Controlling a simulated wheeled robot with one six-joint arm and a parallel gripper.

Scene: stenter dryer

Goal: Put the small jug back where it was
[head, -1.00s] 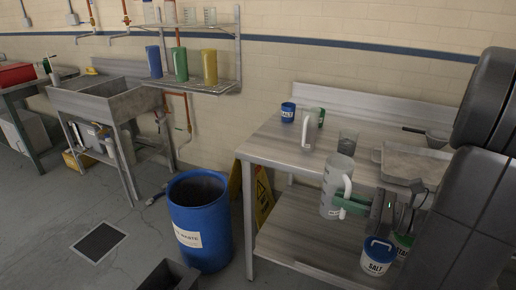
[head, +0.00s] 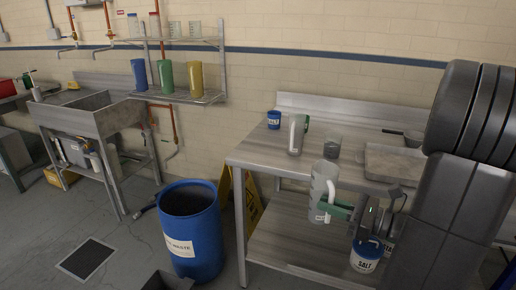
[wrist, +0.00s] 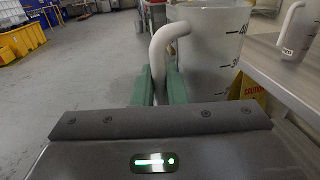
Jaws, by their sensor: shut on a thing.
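A translucent jug (head: 320,190) with dark graduation marks is in my gripper (head: 335,211), in front of the steel table's near side in the head view. In the wrist view the green fingers (wrist: 160,88) are shut on its pale handle, and the jug (wrist: 212,55) stands upright beyond them, cut off at the top. A second pale jug with a handle (head: 295,136) stands on the tabletop; it also shows at the right of the wrist view (wrist: 297,30). I cannot tell from size alone which is the small jug.
The steel table (head: 258,150) also carries a blue salt cup (head: 273,119), a clear beaker (head: 332,148) and a metal tray (head: 392,165). A salt tub (head: 366,255) is below. A blue waste barrel (head: 190,232) and a yellow caution sign (head: 252,203) stand left. The wall shelf (head: 185,97) holds coloured jugs.

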